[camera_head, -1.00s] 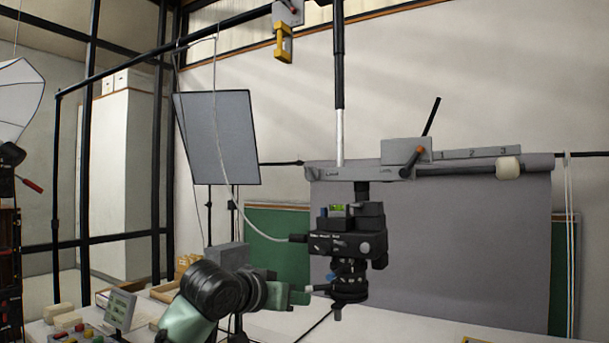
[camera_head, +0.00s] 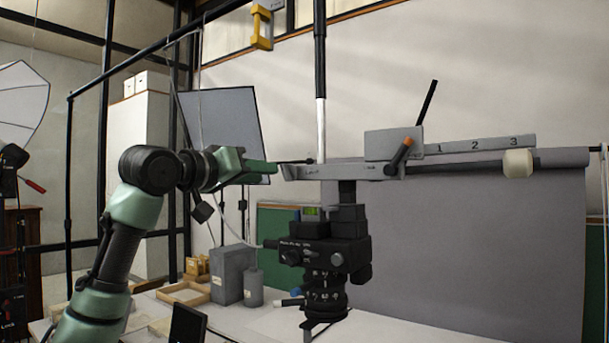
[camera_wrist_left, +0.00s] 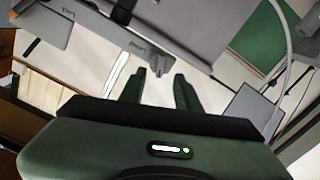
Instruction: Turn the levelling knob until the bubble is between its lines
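A black camera (camera_head: 325,250) hangs under a grey horizontal arm (camera_head: 340,172). A small bright green level window (camera_head: 312,212) sits on its top; the bubble and lines are too small to read. A blue knob (camera_head: 296,292) shows low on the camera's mount; I cannot tell whether it is the levelling knob. My left gripper (camera_head: 268,172) is at the grey arm's left end, above and left of the camera. In the left wrist view its fingers (camera_wrist_left: 160,88) are apart with nothing visibly held, and the grey arm (camera_wrist_left: 190,28) lies beyond them. My right gripper is out of view.
An orange-tipped lever (camera_head: 403,150) and a numbered scale (camera_head: 480,146) are on the grey arm. A grey backdrop (camera_head: 480,240) hangs behind. Grey box (camera_head: 232,275) and wooden trays (camera_head: 184,292) stand on the white table (camera_head: 400,325). A dark panel (camera_head: 222,125) stands behind my gripper.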

